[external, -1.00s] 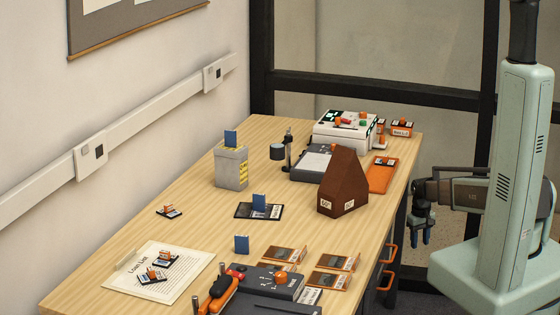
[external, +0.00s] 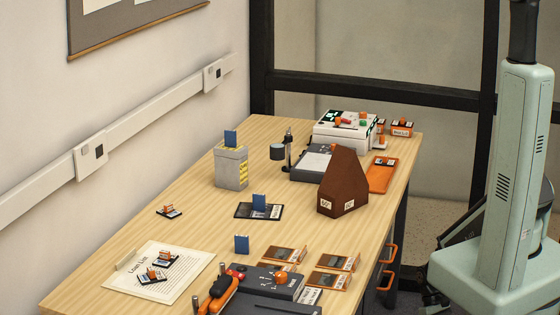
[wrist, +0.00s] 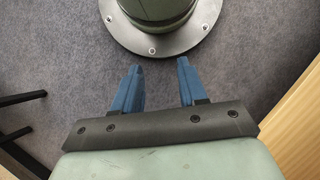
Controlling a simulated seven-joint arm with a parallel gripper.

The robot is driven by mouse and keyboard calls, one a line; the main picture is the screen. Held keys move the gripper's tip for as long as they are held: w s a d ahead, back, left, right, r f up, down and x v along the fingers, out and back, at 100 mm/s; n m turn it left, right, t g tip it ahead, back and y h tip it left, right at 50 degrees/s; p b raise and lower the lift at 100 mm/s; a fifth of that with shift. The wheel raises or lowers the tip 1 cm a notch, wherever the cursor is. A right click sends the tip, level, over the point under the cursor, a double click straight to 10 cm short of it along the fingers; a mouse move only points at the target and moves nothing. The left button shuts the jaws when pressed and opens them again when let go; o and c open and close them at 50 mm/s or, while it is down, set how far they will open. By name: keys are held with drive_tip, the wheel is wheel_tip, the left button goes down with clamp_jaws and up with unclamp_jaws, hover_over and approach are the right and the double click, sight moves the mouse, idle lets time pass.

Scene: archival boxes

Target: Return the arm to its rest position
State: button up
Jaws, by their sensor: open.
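My gripper (wrist: 158,78) shows in the wrist view with its two blue fingers apart and nothing between them. It points down over the grey carpet (wrist: 70,70), clear of any object. In the external view my arm is folded low beside its pale green column, to the right of the desk. The gripper itself cannot be made out clearly there.
The wooden desk (external: 130,240) fills the middle of the external view; its edge (wrist: 300,125) is at right in the wrist view. A brown house-shaped block (external: 343,185), a grey box (external: 231,168) and orange trays stand on it. Orange drawer handles (external: 387,268) stick out from its side.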

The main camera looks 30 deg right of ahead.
drive_tip(key=s, duration=0.3)
drive_tip(key=shift+s+a+r+g, duration=0.2)
drive_tip(key=shift+s+a+g, duration=0.1)
idle(0.5)
